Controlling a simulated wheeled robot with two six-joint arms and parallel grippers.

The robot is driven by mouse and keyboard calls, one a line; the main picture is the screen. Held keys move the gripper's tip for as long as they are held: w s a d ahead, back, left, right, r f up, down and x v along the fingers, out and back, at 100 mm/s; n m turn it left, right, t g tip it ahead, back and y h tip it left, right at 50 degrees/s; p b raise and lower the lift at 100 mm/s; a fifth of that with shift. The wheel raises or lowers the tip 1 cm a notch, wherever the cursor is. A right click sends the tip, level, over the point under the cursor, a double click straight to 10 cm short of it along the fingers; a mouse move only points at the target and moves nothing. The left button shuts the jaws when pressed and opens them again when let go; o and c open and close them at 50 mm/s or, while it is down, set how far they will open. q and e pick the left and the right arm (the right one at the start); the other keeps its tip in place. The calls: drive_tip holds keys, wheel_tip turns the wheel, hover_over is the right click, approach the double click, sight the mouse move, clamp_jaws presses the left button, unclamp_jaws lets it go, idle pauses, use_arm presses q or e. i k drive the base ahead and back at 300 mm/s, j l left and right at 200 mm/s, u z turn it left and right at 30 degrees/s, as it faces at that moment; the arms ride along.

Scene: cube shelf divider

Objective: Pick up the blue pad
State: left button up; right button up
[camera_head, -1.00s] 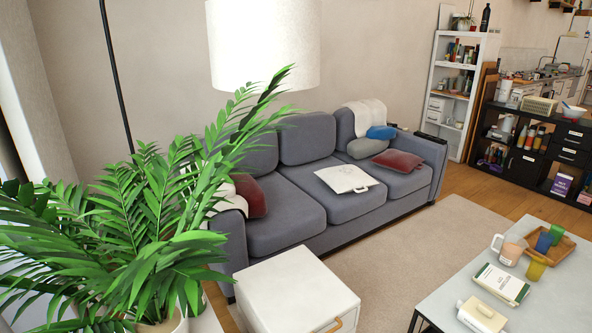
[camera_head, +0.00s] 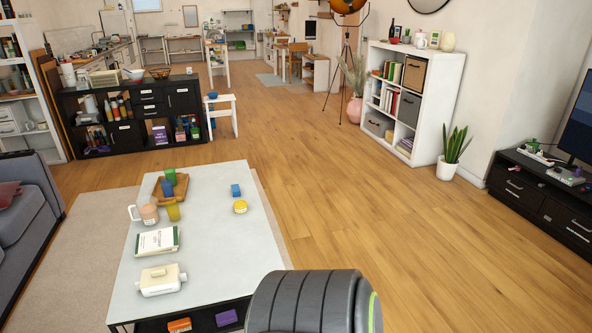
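A small blue block-like item (camera_head: 235,190) lies on the right part of the pale coffee table (camera_head: 205,220), just behind a small round yellow item (camera_head: 240,206). It looks like the blue pad, but it is too small to be sure. A blue cup (camera_head: 167,188) stands in a wooden tray (camera_head: 183,183) farther left on the same table. Neither of my grippers is in view.
A dark grey ribbed shape (camera_head: 300,300), which I cannot identify, stands at the bottom middle. The wooden floor (camera_head: 390,230) to the right is clear.

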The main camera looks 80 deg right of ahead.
sight(236, 191)
drive_tip(key=z, duration=2.15)
drive_tip(key=i+l+z, duration=0.7)
drive_tip(key=i+l, duration=0.15)
drive_tip(key=i+l+z, duration=0.3)
drive_tip(key=i, duration=0.15)
drive_tip(key=i+l+z, duration=0.1)
drive_tip(key=i+z, duration=0.25)
drive_tip(key=i, duration=0.15)
drive_tip(key=i+j+u, duration=0.1)
drive_tip(key=i+u, duration=0.35)
drive_tip(key=i+l+u, duration=0.15)
drive_tip(key=i+u, duration=0.25)
drive_tip(key=i, duration=0.25)
drive_tip(key=i+l+u, duration=0.25)
drive_tip(key=i+u, duration=0.65)
drive_tip(key=i+l+u, duration=0.1)
drive_tip(key=i+u, duration=0.15)
drive_tip(key=u, duration=0.25)
drive_tip(key=i+l+u, duration=0.25)
drive_tip(key=u, duration=0.2)
drive_tip(key=i+l+u, duration=0.3)
drive_tip(key=u, duration=0.2)
drive_tip(key=l, duration=0.1)
